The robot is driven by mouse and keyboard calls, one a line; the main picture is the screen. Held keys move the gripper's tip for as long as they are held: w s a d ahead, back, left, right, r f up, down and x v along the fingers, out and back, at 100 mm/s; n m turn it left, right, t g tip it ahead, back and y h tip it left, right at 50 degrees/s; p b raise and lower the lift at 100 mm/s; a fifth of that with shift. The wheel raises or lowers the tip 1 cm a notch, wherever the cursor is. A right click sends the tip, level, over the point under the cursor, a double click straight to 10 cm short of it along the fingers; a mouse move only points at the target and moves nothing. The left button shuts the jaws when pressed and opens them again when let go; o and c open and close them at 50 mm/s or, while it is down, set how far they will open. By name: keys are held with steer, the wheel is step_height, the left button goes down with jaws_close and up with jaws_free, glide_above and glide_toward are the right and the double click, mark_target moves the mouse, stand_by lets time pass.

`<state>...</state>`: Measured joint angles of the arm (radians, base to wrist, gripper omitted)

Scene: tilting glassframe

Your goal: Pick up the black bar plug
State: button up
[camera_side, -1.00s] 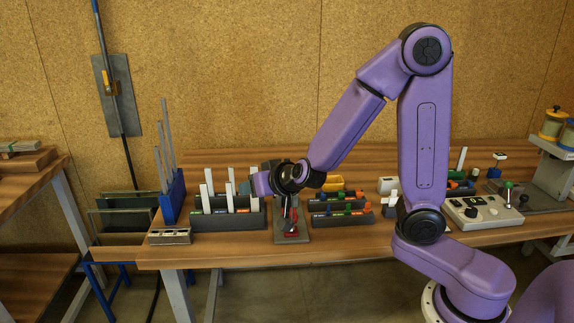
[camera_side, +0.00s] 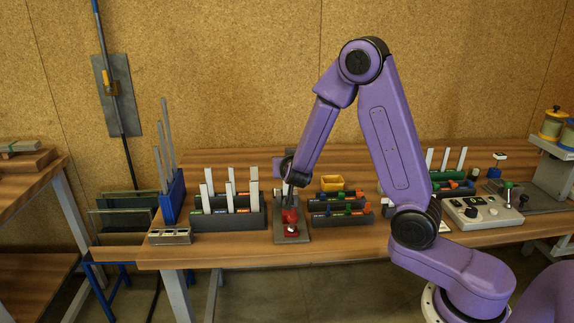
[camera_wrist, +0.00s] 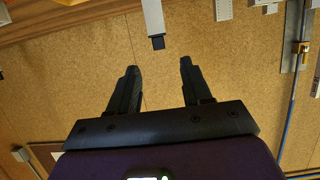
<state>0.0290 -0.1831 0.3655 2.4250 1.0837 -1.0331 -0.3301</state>
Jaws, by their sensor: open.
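In the wrist view my gripper (camera_wrist: 158,66) is open, with nothing between its two black fingers. A pale bar (camera_wrist: 153,17) comes in from the top edge and ends in a small black piece (camera_wrist: 158,43), which looks like the black bar plug. That black end lies just beyond the fingertips, roughly centred on the gap and apart from both fingers. In the side view my black wrist is beside the white bars (camera_side: 254,196) in the dark rack (camera_side: 235,220); the fingers and the plug cannot be made out there.
A red clamp (camera_side: 290,216) on a grey plate stands right of the rack, close under my wrist. Dark trays (camera_side: 342,219) of coloured parts and a yellow bin (camera_side: 332,183) lie further right. A blue stand (camera_side: 173,198) with tall bars is at the left.

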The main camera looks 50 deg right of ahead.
steer(key=x, duration=1)
jaws_close()
